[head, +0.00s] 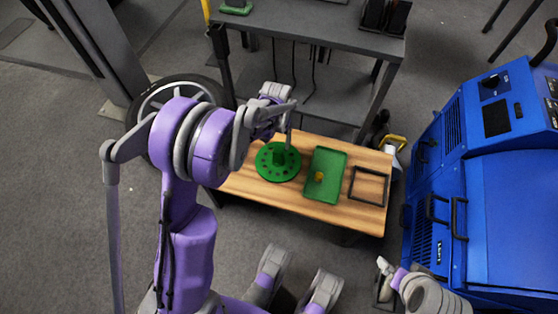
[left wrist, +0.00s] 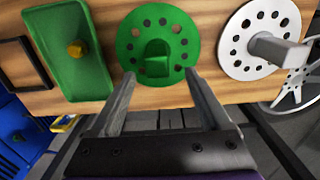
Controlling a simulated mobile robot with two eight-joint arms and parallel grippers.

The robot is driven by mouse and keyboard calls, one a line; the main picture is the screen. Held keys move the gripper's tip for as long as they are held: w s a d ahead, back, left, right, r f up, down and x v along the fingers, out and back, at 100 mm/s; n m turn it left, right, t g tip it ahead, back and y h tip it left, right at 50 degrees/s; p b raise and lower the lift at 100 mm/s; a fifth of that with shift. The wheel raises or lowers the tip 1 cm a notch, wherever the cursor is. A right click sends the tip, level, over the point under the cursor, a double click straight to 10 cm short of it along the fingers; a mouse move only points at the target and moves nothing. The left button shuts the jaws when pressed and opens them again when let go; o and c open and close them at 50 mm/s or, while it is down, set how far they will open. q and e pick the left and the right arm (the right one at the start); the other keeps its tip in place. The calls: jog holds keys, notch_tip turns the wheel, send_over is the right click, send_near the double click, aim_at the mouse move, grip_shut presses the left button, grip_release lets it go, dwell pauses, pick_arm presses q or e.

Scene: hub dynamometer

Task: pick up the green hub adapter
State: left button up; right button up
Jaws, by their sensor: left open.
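The green hub adapter (head: 270,171) is a round flange with a ring of holes and a raised central block. It lies flat on the wooden table between the arm and the green tray. It also shows in the left wrist view (left wrist: 130,48). My left gripper (left wrist: 160,76) is open and empty, its two fingers pointing at the near edge of the adapter, one to each side of its middle. In the head view the left gripper (head: 288,138) is just above the adapter. My right gripper (head: 386,278) is low at the right, away from the table; its jaws are unclear.
A green tray (head: 324,162) holding a small brass-coloured part (head: 319,176) lies beside the adapter. A black square frame (head: 369,186) is beyond it. A white hub adapter (left wrist: 240,48) lies on the other side. A blue machine (head: 490,160) stands right of the wooden table (head: 340,210).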

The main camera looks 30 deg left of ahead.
aim_at(277, 149)
pick_arm(q)
notch_tip(277, 149, down, 4)
jog(key=shift+f+b, duration=0.1)
jog(key=shift+b, duration=0.35)
jog(key=f+b, duration=0.1)
jog(key=f, duration=0.4)
jog(key=shift+w+d+f+b, duration=0.1)
jog(key=shift+w+d+b, duration=0.1)
jog(key=shift+b, duration=0.2)
grip_shut()
dwell(0.6)
